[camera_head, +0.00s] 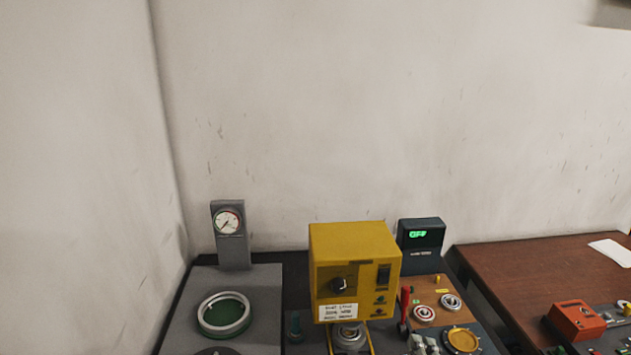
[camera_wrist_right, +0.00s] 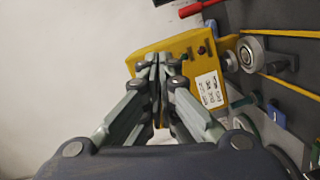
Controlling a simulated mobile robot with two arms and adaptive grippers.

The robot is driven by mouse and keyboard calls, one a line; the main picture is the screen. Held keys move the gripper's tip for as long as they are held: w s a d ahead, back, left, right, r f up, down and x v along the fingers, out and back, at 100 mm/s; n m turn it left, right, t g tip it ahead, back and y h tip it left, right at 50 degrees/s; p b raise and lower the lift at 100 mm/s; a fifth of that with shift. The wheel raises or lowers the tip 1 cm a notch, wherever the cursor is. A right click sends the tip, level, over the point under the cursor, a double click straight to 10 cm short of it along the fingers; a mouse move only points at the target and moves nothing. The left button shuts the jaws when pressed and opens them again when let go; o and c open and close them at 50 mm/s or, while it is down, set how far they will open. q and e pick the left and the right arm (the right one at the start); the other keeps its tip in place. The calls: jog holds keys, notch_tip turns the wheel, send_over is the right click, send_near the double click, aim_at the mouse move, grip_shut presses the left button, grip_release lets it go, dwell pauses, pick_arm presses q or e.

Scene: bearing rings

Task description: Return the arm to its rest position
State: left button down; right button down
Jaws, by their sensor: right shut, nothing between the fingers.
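My right gripper (camera_wrist_right: 155,65) shows in the right wrist view, its grey-green fingers pressed together with nothing between them. Behind its fingertips is the yellow control box (camera_wrist_right: 190,55), partly hidden by the fingers. In the head view the same yellow box (camera_head: 355,265) stands at the bottom middle, with a black knob, a switch and a white label. Grey-green metal parts show at the bottom edge right of the box, too cut off to tell whether they are my fingers. My left gripper is in neither view.
A bearing (camera_wrist_right: 252,55) sits below the box. A grey stand (camera_head: 262,285) with a green-centred ring (camera_head: 224,314) and gauge (camera_head: 228,221) is at left. A red lever (camera_head: 405,308), dark display (camera_head: 420,234) and brown table (camera_head: 520,262) are at right. The wall area above is clear.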

jog(key=s+d+f+m+g, duration=0.3)
jog(key=s+f+m+g, duration=0.5)
jog(key=f, duration=0.4)
jog(key=s+a+f+m+g+y, duration=0.1)
jog(key=s+a+f+m+g, duration=0.2)
jog(key=s, duration=0.4)
jog(key=s+a+f+m+g+y, duration=0.1)
jog(key=s+f+g, duration=0.25)
jog(key=s, duration=0.45)
notch_tip(320, 180, down, 28)
jog(key=s, duration=0.2)
jog(key=s+d+f+g, duration=0.1)
jog(key=s+d+f, duration=0.2)
jog(key=s+f, duration=1.1)
jog(key=shift+s+f+n, duration=0.25)
jog(key=shift+s+n, duration=0.15)
jog(key=shift+s, duration=0.65)
jog(key=shift+g, duration=0.25)
